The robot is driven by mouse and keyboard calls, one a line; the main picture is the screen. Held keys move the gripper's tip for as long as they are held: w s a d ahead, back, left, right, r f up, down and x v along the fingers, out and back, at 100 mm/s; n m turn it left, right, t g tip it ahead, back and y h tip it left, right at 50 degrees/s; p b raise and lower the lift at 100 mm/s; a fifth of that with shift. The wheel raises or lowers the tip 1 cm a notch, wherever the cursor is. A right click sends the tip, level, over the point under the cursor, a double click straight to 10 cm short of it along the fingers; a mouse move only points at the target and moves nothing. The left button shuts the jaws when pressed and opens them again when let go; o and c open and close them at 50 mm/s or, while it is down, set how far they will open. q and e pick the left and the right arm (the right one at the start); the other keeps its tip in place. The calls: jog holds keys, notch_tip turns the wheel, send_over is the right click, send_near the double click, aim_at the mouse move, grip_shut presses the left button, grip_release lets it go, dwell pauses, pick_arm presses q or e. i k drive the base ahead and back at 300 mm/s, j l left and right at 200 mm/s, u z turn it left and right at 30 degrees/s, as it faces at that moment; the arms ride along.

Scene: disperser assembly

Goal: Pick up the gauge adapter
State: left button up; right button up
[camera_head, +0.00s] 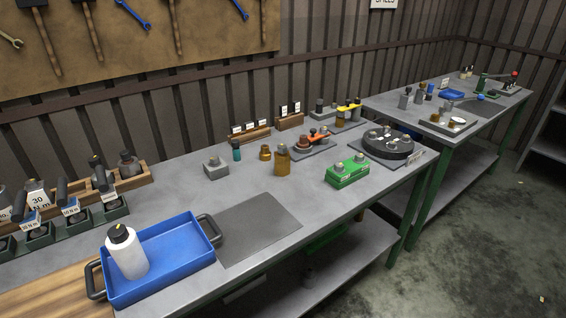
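Neither of my grippers shows in the head view. I cannot tell for sure which part is the gauge adapter. Several small parts stand in the middle of the near bench (175,190): a small brass fitting (265,152), a taller brown-amber cylinder (282,161), a small teal bottle-like part (236,151) and a grey block (216,167) with a raised top. A green block (347,173) with metal fittings on top stands to their right. All of these rest on the bench.
A blue tray (180,262) with black handles holds a white bottle (126,254). A dark mat (258,226) lies clear beside it. Torque tools stand in a rack (75,227) at left. A round dark fixture (388,144) sits at right. A second bench (425,108) stands beyond.

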aim_at(282, 162)
jog(key=i+l+u, duration=0.1)
jog(key=l, duration=0.3)
jog(key=i+l+u, duration=0.1)
jog(key=l, duration=0.3)
jog(key=i+l+u, duration=0.1)
jog(key=i+l, duration=0.15)
jog(key=l, duration=0.15)
jog(key=i+l+u, duration=0.1)
jog(key=l, duration=0.3)
jog(key=i+l+u, duration=0.1)
jog(key=l, duration=0.3)
